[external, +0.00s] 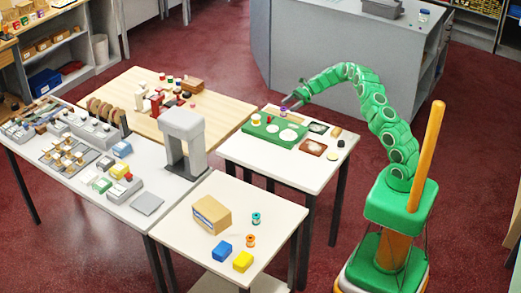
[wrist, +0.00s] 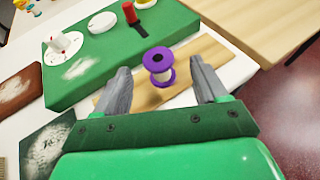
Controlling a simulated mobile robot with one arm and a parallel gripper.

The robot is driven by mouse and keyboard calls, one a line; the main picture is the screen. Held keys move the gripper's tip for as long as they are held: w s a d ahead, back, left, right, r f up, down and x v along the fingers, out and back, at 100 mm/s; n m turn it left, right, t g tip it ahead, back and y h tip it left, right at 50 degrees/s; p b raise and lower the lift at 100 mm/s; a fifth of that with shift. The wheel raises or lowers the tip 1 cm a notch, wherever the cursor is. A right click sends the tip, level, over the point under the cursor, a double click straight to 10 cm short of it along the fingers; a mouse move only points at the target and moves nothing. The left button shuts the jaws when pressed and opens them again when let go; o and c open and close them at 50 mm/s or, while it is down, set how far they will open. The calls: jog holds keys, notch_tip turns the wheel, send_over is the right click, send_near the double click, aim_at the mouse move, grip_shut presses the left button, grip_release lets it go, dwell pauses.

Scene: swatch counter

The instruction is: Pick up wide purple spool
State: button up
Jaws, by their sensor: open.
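The wide purple spool (wrist: 157,62) has purple flanges and a pale middle. In the wrist view it stands upright over a wooden strip, next to the green board (wrist: 75,77). It shows small in the external view (external: 283,109), close to my gripper (external: 292,98). In the wrist view my gripper (wrist: 159,72) is open, with one grey finger on each side of the spool. There is a visible gap on both sides, and nothing is held. I cannot tell the exact height of the fingers over the spool.
The green board (external: 272,133) carries white discs and a red spool (wrist: 130,13). A brown tray (external: 313,147) lies nearby. A wooden table (external: 225,100) adjoins on the left. Orange (external: 250,240) and teal (external: 256,218) spools stand on the front table.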

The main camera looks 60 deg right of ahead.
aim_at(284, 108)
jog(key=x, duration=0.4)
jog(key=shift+w+a+f, duration=0.1)
jog(key=shift+a+f, duration=0.2)
jog(key=shift+c, duration=0.5)
jog(key=c, duration=0.9)
jog(key=shift+c, duration=0.2)
